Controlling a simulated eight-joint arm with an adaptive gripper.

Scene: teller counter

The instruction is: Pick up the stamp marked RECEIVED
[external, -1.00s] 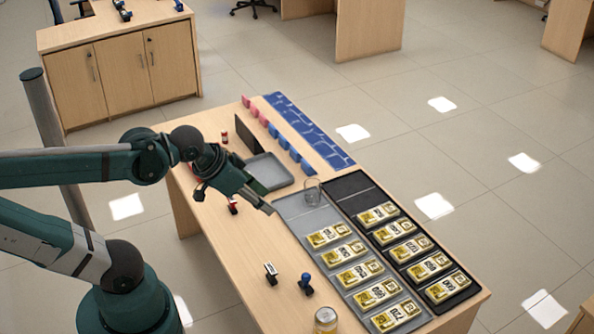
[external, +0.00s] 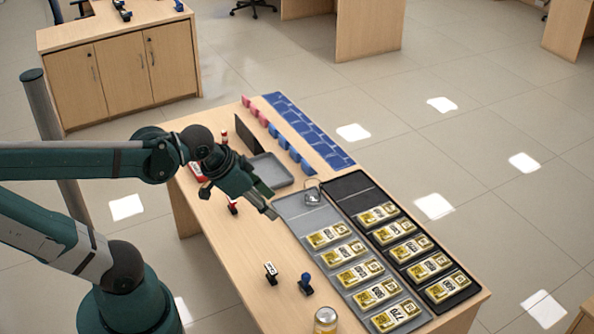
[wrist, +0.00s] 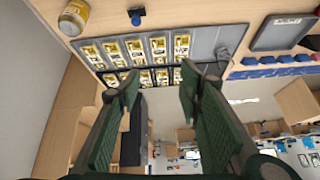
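Several stamps stand on the counter. One with a black-and-white body (external: 271,273) and one with a blue knob (external: 306,284) are at the near side. A red one (external: 233,206) stands further back, by my arm. I cannot read RECEIVED on any of them. The blue-knobbed stamp also shows at the top of the wrist view (wrist: 137,16). My gripper (external: 272,213) is above the counter near the left edge of the grey tray, apart from the stamps. In the wrist view its two fingers (wrist: 159,76) are spread, with nothing between them.
A grey tray (external: 300,210) and a black tray (external: 350,187) hold several gold bars. A clear glass item (external: 312,195) lies at the grey tray's far end. A can (external: 325,320) stands at the near edge. A shallow grey tray (external: 268,168) sits further back. Counter between the stamps is bare.

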